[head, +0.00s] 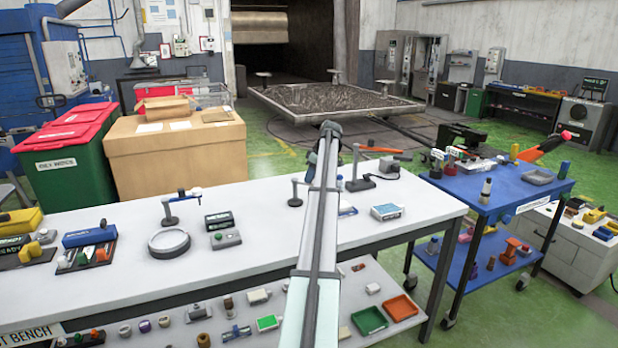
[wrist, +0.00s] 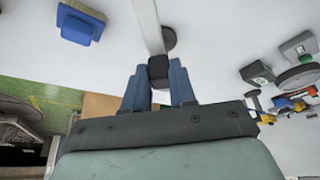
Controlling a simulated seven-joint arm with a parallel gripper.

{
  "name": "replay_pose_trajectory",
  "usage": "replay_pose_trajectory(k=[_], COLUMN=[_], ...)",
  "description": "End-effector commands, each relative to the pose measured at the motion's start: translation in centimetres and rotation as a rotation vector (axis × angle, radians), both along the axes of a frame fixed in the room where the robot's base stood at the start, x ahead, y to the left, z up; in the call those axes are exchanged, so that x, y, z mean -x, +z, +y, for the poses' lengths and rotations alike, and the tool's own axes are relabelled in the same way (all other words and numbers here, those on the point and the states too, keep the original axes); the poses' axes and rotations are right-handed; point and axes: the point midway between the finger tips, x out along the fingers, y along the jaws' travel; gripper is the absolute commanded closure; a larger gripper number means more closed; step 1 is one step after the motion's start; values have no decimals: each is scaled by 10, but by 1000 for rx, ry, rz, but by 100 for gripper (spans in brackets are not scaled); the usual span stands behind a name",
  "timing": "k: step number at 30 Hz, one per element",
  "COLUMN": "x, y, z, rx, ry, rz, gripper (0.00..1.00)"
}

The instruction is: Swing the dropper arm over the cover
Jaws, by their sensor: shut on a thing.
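My gripper (wrist: 159,75) is shut on a small dark block (wrist: 158,68) between its two blue fingers. The block sits at the end of a pale bar (wrist: 149,25), which looks like the dropper arm. A dark round base (wrist: 169,38) shows beside the bar. In the head view, a small stand (head: 295,191) with a pale arm is partly hidden behind my arm. I cannot tell which thing is the cover.
On the white bench stand a round grey dish (head: 168,243), a post with a blue arm (head: 182,200), a labelled box (head: 222,230) and a blue-and-white device (head: 386,211). The bench front is mostly clear.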

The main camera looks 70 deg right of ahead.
Motion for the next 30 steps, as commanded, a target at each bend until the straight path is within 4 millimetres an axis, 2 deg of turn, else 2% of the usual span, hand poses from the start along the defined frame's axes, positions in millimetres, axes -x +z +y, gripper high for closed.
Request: replay_pose_trajectory(k=[9, 23, 24, 30], x=[0, 0, 0, 0], y=[1, 1, 1, 0], z=[-8, -9, -9, -8], rx=[2, 4, 4, 2], ry=[89, 101, 101, 100], rz=[1, 0, 0, 0], gripper=[100, 100, 73, 53])
